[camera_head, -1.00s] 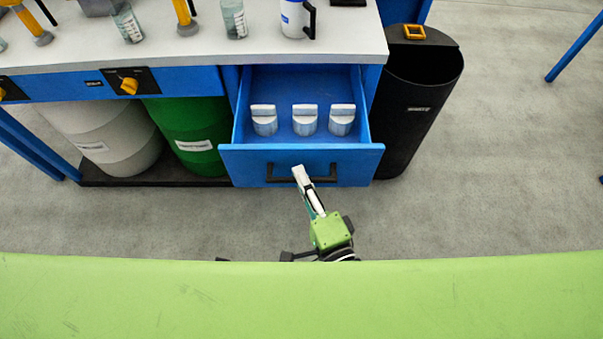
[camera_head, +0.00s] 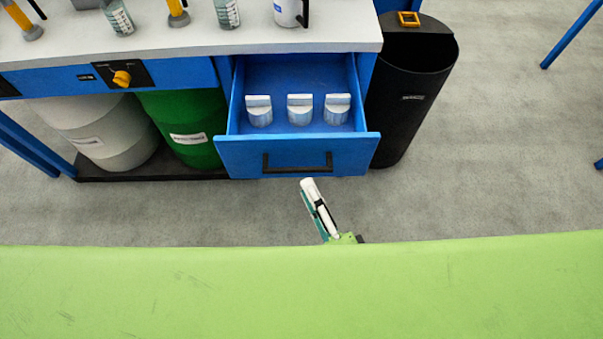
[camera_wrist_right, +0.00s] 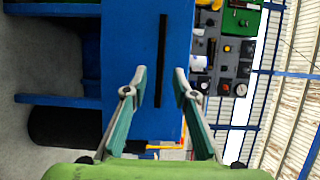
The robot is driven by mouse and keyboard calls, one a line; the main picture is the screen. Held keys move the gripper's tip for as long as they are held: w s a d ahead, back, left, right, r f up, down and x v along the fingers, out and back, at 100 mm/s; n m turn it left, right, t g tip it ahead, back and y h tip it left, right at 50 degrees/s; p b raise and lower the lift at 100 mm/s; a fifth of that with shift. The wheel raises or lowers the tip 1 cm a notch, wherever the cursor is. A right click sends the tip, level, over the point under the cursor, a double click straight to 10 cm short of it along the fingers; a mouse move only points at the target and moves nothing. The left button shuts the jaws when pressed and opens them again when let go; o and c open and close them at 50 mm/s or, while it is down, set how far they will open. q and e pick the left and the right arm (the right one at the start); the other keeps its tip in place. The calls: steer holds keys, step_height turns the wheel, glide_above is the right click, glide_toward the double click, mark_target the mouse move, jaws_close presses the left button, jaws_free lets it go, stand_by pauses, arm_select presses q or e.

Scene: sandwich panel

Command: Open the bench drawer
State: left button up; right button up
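The blue bench drawer (camera_head: 345,153) is pulled out from the bench, and three grey-white knob-like pieces (camera_head: 300,110) stand inside it. Its black bar handle (camera_head: 298,167) is on the drawer front. My right gripper (camera_head: 308,183) is just in front of the drawer, apart from the handle. In the right wrist view my right gripper (camera_wrist_right: 158,78) has its two fingers spread with nothing between them, and the handle (camera_wrist_right: 161,60) shows beyond the fingertips. My left gripper is not in view.
A black waste bin (camera_head: 405,100) stands right of the drawer. A green drum (camera_head: 185,125) and a white drum (camera_head: 105,135) stand under the bench at left. Beakers and a mug (camera_head: 286,12) are on the white bench top (camera_head: 180,45). Floor at right is free.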

steer(key=v, duration=0.5)
steer(key=shift+s, duration=0.1)
stand_by(0.4)
